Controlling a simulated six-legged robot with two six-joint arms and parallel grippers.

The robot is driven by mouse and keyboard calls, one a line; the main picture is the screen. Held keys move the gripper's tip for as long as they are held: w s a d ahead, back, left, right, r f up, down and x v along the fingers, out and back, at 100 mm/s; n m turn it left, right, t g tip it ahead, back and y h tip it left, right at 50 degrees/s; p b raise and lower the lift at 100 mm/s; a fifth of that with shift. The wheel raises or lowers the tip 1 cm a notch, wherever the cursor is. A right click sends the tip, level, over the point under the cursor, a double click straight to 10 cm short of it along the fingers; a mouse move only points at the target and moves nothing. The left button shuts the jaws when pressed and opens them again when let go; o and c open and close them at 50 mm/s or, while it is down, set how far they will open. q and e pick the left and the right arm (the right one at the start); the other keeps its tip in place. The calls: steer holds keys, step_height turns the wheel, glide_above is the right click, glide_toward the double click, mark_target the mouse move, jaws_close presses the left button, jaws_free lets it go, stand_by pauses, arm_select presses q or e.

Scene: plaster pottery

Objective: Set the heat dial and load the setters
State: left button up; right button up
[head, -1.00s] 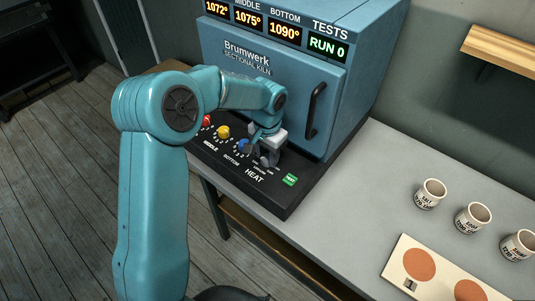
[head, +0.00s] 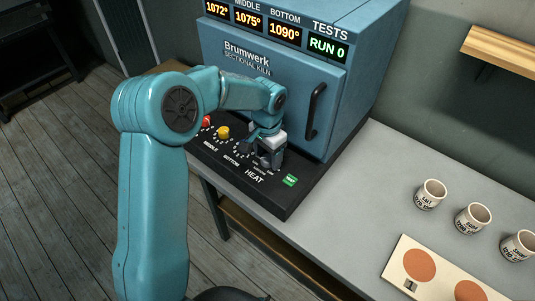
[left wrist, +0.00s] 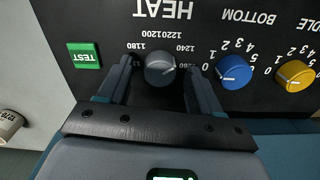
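The grey heat dial (left wrist: 160,70) sits on the black control panel, ringed by temperature marks. Its pale pointer line seems to face the 1260 side. My left gripper (left wrist: 161,76) is open, with one finger on each side of the dial and a small gap to it. In the head view my left gripper (head: 270,160) is low over the HEAT part of the panel and hides the dial. A cream board (head: 405,262) with terracotta discs lies on the bench at lower right; I cannot tell if these are the setters. My right gripper is not in view.
The blue kiln (head: 270,90) stands shut, its displays reading 1072°, 1075°, 1090° and RUN 0. A green TEST button (head: 290,180) sits beside HEAT. Blue (left wrist: 233,71) and yellow (left wrist: 295,75) knobs are near the fingers. Three labelled cups (head: 430,194) stand on the bench.

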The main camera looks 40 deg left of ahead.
mark_target(267, 158)
arm_select(q)
steer(key=shift+r, duration=0.1)
step_height(267, 158, up, 16)
stand_by(0.5)
steer(key=shift+s, duration=0.1)
stand_by(0.4)
